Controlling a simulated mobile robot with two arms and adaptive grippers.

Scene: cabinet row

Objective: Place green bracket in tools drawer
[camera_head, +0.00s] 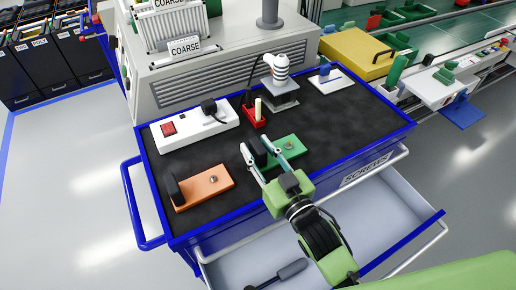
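The green bracket (291,144) lies flat on the black cabinet top, with a black upright block at its left end. My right gripper (261,150) reaches in from the lower right. Its two fingers are spread, one on each side of the black block. I cannot tell whether they touch it. The gripper hides part of the bracket. Below the top, a drawer (397,205) is pulled out, with a dark-handled tool (291,270) inside. The open drawer's own label is not visible. My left gripper is not in view.
An orange bracket (207,187), a white power strip (195,126), a small red holder (254,116) and a white-and-blue item (330,78) share the top. A SCREWS label (366,171) marks the cabinet front above the open drawer.

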